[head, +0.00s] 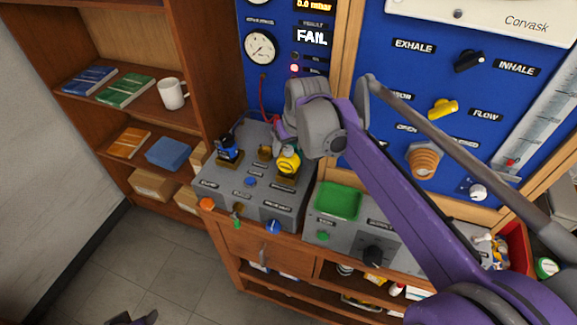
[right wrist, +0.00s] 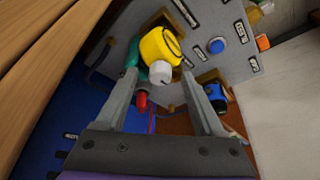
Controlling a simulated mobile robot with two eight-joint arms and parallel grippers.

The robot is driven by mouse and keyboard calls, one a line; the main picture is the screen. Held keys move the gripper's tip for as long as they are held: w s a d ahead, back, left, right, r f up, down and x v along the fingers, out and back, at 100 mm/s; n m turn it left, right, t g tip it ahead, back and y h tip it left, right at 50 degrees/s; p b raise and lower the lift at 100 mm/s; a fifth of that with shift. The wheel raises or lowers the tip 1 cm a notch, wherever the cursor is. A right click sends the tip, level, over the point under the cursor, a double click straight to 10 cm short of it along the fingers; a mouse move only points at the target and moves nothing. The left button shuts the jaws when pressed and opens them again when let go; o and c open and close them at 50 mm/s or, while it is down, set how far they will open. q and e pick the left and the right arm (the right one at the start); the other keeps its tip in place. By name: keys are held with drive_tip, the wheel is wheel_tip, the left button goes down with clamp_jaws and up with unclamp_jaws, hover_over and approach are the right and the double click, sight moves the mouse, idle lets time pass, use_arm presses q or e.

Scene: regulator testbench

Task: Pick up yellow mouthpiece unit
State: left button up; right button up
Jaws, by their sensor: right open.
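The yellow mouthpiece unit (head: 289,160) stands on the right part of the grey bench panel, its label partly visible below. In the right wrist view the yellow unit (right wrist: 161,46), with a white knob-like end, lies at the fingertips. My right gripper (head: 283,133) is just above and behind it in the head view. In the right wrist view its two fingers (right wrist: 160,72) are apart, with the unit between or just beyond their tips; contact cannot be told. A dark piece at the bottom left edge may be my left gripper (head: 132,319); its jaws are unclear.
A blue unit (head: 228,149) stands left on the same panel. A red hose (head: 263,100) runs down behind it. A green tray (head: 338,201) lies to the right. The blue wall panel (head: 390,120) carries knobs. A shelf with a white mug (head: 172,93) stands left.

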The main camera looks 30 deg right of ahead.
clamp_jaws()
idle(1.4)
